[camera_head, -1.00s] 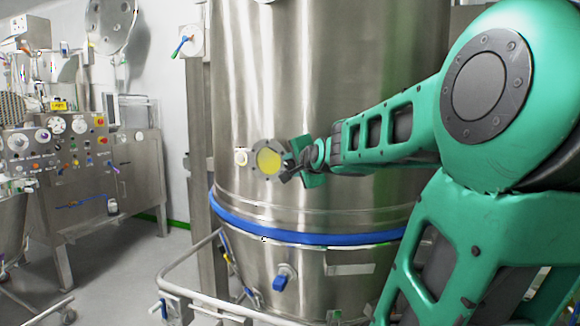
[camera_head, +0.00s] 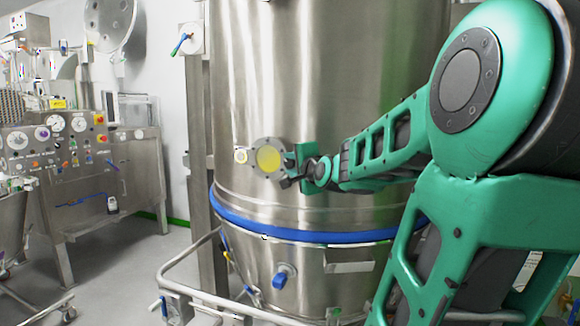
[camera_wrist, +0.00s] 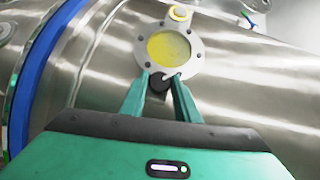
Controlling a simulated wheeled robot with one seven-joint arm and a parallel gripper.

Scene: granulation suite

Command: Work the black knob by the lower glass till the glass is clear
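The lower glass (camera_head: 268,159) is a round port in a grey bolted ring on the steel vessel. Its pane looks yellow and coated, also in the wrist view (camera_wrist: 169,48). The black knob (camera_wrist: 159,83) sits at the ring's near edge in the wrist view, partly hidden by the fingers. My gripper (camera_wrist: 160,76) has its two green fingers on either side of the knob, with the knob filling the gap; it looks shut on it.
A small pale round fitting (camera_head: 240,155) is left of the glass. A blue band (camera_head: 300,234) circles the vessel below, with a blue-handled valve (camera_head: 283,278) under it. A rail (camera_head: 200,292) runs around the front. A control panel (camera_head: 60,145) stands at left.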

